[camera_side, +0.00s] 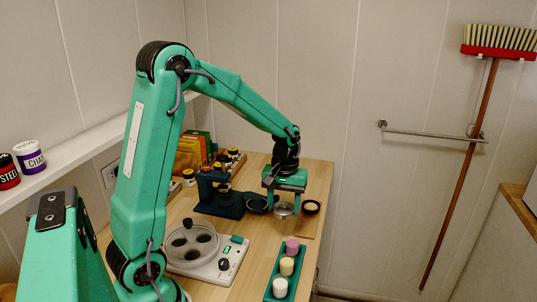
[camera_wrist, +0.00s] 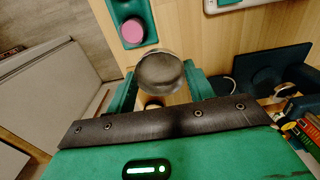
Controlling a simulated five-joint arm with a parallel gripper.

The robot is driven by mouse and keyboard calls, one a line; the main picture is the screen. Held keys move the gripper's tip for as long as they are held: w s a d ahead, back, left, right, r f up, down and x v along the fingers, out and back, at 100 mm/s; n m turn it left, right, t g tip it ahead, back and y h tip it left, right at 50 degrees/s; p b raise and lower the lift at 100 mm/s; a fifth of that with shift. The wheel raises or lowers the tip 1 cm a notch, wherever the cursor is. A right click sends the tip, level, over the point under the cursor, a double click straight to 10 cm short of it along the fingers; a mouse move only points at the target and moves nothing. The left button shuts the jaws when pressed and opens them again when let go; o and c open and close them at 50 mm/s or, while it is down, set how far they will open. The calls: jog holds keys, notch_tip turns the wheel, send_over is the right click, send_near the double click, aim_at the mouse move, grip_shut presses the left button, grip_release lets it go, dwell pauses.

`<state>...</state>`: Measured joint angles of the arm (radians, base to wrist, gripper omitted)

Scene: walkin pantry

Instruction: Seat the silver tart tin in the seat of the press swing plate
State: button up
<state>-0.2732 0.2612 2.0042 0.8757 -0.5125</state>
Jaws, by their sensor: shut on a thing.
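The silver tart tin (camera_side: 284,211) hangs between the fingers of my gripper (camera_side: 284,201), above the wooden worktop. In the wrist view the round tin (camera_wrist: 160,72) sits between the two green fingers of my gripper (camera_wrist: 160,82), which is shut on it. The dark teal press (camera_side: 217,198) stands to the left of my gripper in the side view. Its round swing plate (camera_side: 258,203) reaches out toward the tin, and my gripper partly hides that area. The wrist view shows a dark plate of the press (camera_wrist: 266,76) at the right; the tin is apart from it.
A teal tray (camera_side: 270,294) with pink, yellow and white pieces is in front. A white device with a clear round lid (camera_side: 211,274) stands front left. Boxes (camera_side: 193,152) stand behind the press.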

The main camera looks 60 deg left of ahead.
send_over(257, 206)
jog(key=f, duration=0.1)
jog(key=shift+a, duration=0.1)
jog(key=shift+f, duration=0.2)
jog(key=shift+f, duration=2.95)
jog(key=shift+f, duration=0.5)
dwell(0.6)
jog(key=o, duration=1.2)
jog(key=shift+o, duration=0.2)
jog(key=shift+r, duration=0.15)
notch_tip(257, 206, up, 7)
dwell(0.8)
